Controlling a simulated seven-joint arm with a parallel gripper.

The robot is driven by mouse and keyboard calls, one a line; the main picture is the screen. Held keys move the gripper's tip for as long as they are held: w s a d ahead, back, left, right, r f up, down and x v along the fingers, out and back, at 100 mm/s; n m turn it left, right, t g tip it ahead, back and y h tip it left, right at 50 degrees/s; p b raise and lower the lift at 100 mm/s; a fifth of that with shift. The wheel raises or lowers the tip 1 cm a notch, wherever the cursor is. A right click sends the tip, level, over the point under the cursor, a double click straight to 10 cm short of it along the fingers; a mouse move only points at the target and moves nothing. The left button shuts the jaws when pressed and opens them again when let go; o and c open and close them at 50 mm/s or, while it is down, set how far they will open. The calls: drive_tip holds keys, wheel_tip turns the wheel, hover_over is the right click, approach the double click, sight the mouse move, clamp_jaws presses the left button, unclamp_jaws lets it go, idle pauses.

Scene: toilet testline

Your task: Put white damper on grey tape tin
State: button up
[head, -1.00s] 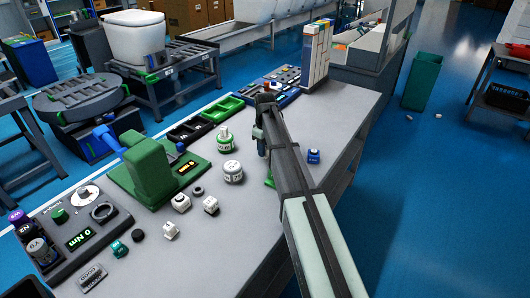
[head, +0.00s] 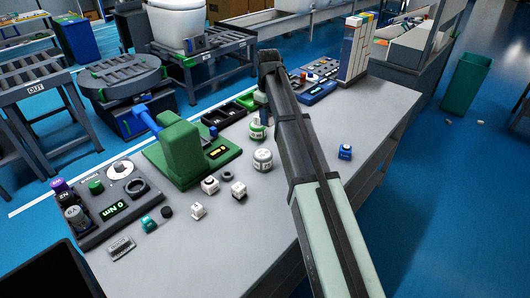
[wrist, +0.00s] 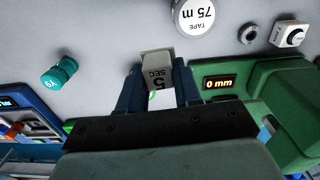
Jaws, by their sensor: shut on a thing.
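My gripper (wrist: 161,92) is shut on the white damper (wrist: 157,70), a pale block marked "5 SEC", in the wrist view. It is held above the table. The grey tape tin (wrist: 196,16), round with a white top reading "TAPE 75 m", is at the top edge of the wrist view, apart from the damper. In the head view the tin (head: 263,160) stands upright left of my arm. There my fingers are mostly hidden behind my arm, and I cannot make out the damper.
A white tin with green bands (head: 257,130) stands just behind the grey tin. A teal part (wrist: 59,73) lies on the table. A blue part (head: 345,152) is to the right.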

sight(261, 153)
drive_tip(key=s+a+r, duration=0.2)
drive_tip(key=s+a, duration=0.1)
drive_tip(key=s, duration=0.3)
drive_tip(key=shift+m, duration=0.4)
drive_tip(key=shift+d+f, duration=0.2)
drive_tip(key=shift+f, duration=4.7)
drive_tip(key=shift+f, duration=0.15)
drive_tip(key=o, duration=1)
wheel_tip(261, 153, up, 12)
drive_tip(key=shift+r, duration=0.15)
drive_tip(key=shift+o, duration=0.4)
